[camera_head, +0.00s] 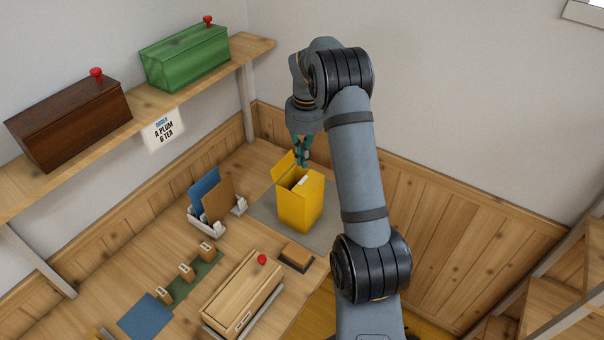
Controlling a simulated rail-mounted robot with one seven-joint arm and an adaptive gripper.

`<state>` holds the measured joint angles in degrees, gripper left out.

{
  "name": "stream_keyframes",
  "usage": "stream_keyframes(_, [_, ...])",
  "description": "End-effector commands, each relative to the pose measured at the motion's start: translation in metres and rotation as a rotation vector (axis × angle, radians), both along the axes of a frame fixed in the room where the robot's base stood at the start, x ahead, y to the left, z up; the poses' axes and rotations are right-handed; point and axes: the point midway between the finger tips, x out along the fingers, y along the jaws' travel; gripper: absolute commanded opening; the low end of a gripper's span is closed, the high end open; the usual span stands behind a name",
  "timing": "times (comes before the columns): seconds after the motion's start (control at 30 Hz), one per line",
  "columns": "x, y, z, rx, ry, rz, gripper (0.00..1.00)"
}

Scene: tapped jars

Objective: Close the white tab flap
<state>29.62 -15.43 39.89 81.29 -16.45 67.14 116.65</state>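A yellow box (301,208) stands upright on a grey mat (262,209) on the wooden table. One yellow flap (283,165) stands up at its back left edge. A small white tab (302,181) shows at the box's top, towards the right; I cannot tell exactly how its flap lies. The top looks at least partly open, with a dark gap. My gripper (303,160) points down just above the back of the box, near the raised flap. Its fingers are small and partly overlapped, so contact with the box and their opening are unclear.
A white rack (240,206) with blue and brown boards stands left of the box. A small brown block (296,256) and a light wooden box with a red knob (243,294) lie in front. The wood-panelled wall (420,210) is close behind and right.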

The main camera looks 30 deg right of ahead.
Motion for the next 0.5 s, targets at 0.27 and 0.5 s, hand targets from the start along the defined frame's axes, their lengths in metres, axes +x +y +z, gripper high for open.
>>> stream_keyframes(0.27, [0.0,0.001,-0.047,0.001,0.005,0.0,0.0])
stream_keyframes(0.5, [0.002,0.001,-0.067,0.0,0.0,0.0,0.0])
